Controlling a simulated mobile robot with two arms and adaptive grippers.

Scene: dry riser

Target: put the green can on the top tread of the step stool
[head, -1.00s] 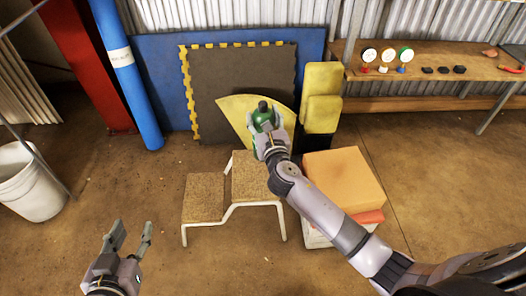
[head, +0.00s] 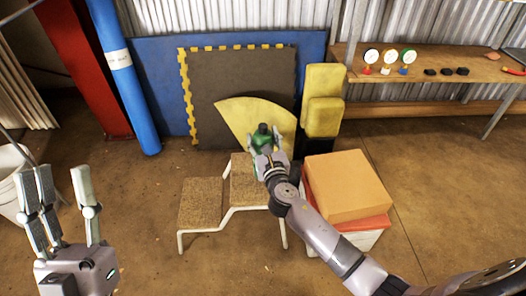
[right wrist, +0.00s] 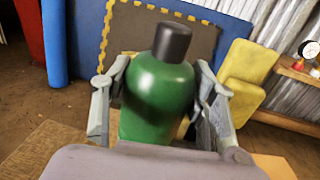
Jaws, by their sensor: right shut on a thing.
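The green can (head: 262,135), a green bottle shape with a dark cap, is held upright in my right gripper (head: 267,154). In the right wrist view the can (right wrist: 158,95) stands between the two fingers, which close on its sides. In the head view it appears over the back part of the top tread (head: 246,188) of the step stool; whether its base touches the tread is hidden by the gripper. The stool has a lower tread (head: 201,203) on the left and white legs. My left gripper (head: 62,190) is open and empty at the lower left, away from the stool.
A cardboard box (head: 347,185) on a red and white stack stands right of the stool. Yellow foam blocks (head: 322,100), a yellow wedge sheet (head: 240,118) and dark mats (head: 235,85) lean behind. A white bucket (head: 12,185) is at left; a wooden bench (head: 430,68) stands back right.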

